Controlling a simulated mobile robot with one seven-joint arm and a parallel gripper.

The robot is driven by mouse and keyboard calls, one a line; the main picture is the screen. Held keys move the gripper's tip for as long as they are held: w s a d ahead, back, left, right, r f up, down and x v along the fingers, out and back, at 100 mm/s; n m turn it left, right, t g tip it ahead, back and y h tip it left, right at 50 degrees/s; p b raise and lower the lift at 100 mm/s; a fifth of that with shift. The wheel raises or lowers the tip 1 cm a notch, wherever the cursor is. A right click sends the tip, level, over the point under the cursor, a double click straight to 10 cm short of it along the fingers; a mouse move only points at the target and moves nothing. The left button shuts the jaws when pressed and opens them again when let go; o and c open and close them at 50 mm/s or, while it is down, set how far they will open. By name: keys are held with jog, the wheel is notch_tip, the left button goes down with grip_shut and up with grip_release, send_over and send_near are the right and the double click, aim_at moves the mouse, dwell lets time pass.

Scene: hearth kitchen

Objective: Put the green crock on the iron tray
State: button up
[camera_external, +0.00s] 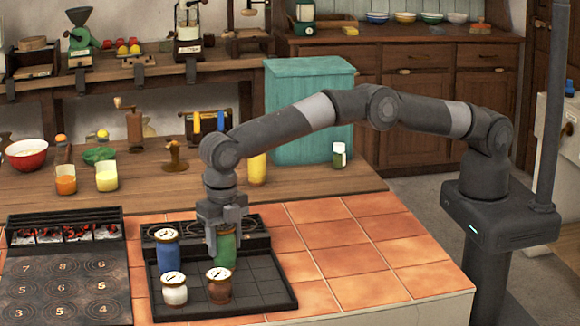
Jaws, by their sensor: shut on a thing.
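The green crock (227,250) is upright at the right rear of the dark iron tray (275,291). My gripper (225,232) points down over it and is shut on its upper part, hiding its top. From this view I cannot tell whether its base touches the tray. A blue crock (168,254), a white crock (174,292) and a brown crock (219,289), each with a pale round top, stand on the tray to its left and in front.
A numbered black stove plate (68,285) with glowing coals lies left of the tray. Orange tiles (360,250) to the right are clear. Behind are a yellow bottle (257,169), a small green jar (339,155) and a teal box (300,115).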

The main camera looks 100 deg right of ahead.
jog(key=shift+f, duration=0.3)
jog(key=o, duration=1.2)
jog(key=shift+f, duration=0.15)
jog(key=shift+o, duration=0.2)
